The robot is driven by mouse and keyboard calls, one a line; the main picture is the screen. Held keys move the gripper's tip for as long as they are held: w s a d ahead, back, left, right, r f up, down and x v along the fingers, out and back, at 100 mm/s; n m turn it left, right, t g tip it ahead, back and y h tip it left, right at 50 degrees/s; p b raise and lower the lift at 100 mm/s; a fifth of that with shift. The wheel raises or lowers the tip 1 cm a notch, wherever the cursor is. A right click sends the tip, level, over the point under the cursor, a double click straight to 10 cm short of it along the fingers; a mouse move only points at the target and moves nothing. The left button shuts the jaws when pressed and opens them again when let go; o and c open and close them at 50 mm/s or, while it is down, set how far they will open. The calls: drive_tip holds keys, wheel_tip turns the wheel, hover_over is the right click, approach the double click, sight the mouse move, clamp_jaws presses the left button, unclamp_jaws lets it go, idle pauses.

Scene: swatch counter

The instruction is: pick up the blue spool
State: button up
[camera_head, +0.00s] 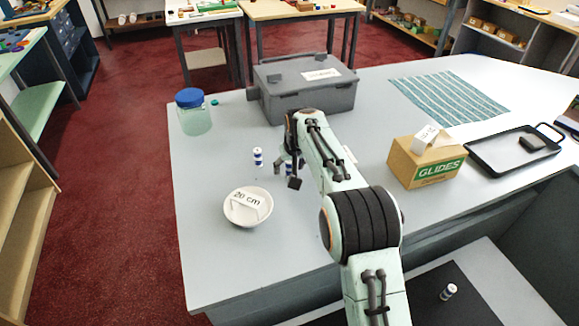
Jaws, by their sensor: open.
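A small spool with blue and white bands (258,157) stands upright on the grey counter (225,270), left of my gripper and apart from it. My gripper (287,172) is open and low over the counter. A second blue-and-white spool (288,170) shows at the fingers, partly hidden by them; I cannot tell whether it is between them or behind them. A third similar spool (448,292) is on a dark surface below the counter at the lower right.
A white bowl (238,222) with a "20 cm" label is just in front of the spools. A grey lidded box (318,103), a blue-lidded jar (193,122), a GLIDES carton (408,168) and a black-rimmed tray (487,171) stand around. The front-left counter is clear.

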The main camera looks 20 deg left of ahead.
drive_tip(key=shift+f, duration=0.1)
drive_tip(key=c, duration=0.9)
